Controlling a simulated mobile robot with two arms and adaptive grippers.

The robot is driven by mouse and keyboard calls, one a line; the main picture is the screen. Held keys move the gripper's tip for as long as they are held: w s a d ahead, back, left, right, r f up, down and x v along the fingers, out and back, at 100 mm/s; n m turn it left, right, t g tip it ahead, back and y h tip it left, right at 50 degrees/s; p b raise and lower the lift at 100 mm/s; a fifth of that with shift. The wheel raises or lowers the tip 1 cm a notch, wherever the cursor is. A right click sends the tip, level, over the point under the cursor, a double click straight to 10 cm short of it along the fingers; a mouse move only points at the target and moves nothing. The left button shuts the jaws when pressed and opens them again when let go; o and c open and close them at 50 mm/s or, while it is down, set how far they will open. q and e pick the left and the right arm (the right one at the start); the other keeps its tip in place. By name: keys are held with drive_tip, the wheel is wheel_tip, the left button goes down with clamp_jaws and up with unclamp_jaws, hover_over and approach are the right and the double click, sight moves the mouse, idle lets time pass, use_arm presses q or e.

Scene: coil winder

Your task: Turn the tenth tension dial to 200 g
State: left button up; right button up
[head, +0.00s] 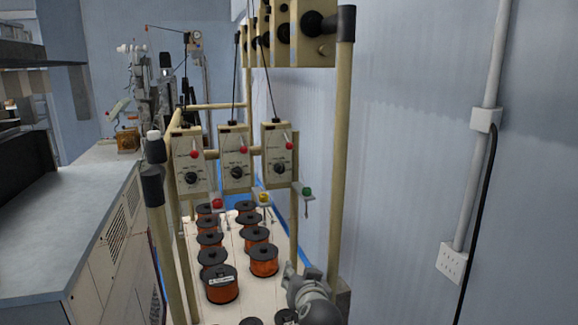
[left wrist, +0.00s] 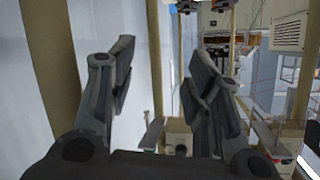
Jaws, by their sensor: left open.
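Three beige tension boxes hang in a row in the head view, each with a round black dial: the left dial (head: 191,178), the middle dial (head: 237,173) and the right dial (head: 280,168). The dial scales are too small to read, and I cannot tell which is the tenth. My left gripper (head: 304,274) is low at the right of the rack, below and apart from the boxes. In the left wrist view my left gripper (left wrist: 158,78) is open, with nothing between its fingers. A small beige box (left wrist: 178,142) shows beyond them. My right gripper is not in view.
Copper wire spools (head: 264,261) stand in rows on a pale board under the boxes. A beige upright post (head: 341,150) stands at the right, near the blue wall. A grey cabinet (head: 70,220) fills the left. Thin rods rise from the boxes.

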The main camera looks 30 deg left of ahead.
use_arm(q)
wheel_tip(320, 180, up, 9)
drive_tip(key=w+a+n+y, duration=0.2)
drive_tip(key=w, duration=0.1)
drive_tip(key=n+y, duration=0.3)
drive_tip(key=n, duration=0.1)
approach(281, 171)
drive_tip(key=shift+t, duration=0.4)
drive_tip(key=p+x, duration=0.5)
drive_tip(key=x, duration=0.3)
drive_tip(key=shift+a+f, duration=0.2)
drive_tip(key=shift+a, duration=0.1)
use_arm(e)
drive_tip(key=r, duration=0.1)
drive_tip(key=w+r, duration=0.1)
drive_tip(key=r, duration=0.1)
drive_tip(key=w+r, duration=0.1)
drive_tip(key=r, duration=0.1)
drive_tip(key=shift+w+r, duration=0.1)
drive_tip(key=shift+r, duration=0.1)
